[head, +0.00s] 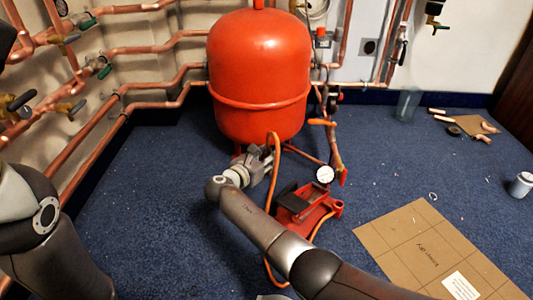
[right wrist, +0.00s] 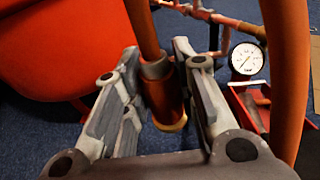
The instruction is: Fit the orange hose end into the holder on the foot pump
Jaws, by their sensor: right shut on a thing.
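The orange hose runs up from the floor, loops in front of the red tank and comes down to my right gripper (head: 262,158). In the right wrist view my right gripper (right wrist: 152,72) is shut on the orange hose end (right wrist: 163,98), which has a brass-coloured tip pointing down. The red foot pump (head: 308,208) with a black pedal and a round white gauge (head: 325,174) stands on the floor, right of my gripper. The pump also shows at the right of the wrist view (right wrist: 249,108), apart from the hose end. I cannot make out the holder. My left gripper is outside the view.
A large red tank (head: 257,75) stands right behind my right gripper. Copper pipes (head: 150,104) run along the walls. A cardboard sheet (head: 425,240) lies at right, with a can (head: 521,184) beyond it. Blue carpet (head: 400,160) is mostly free behind the cardboard.

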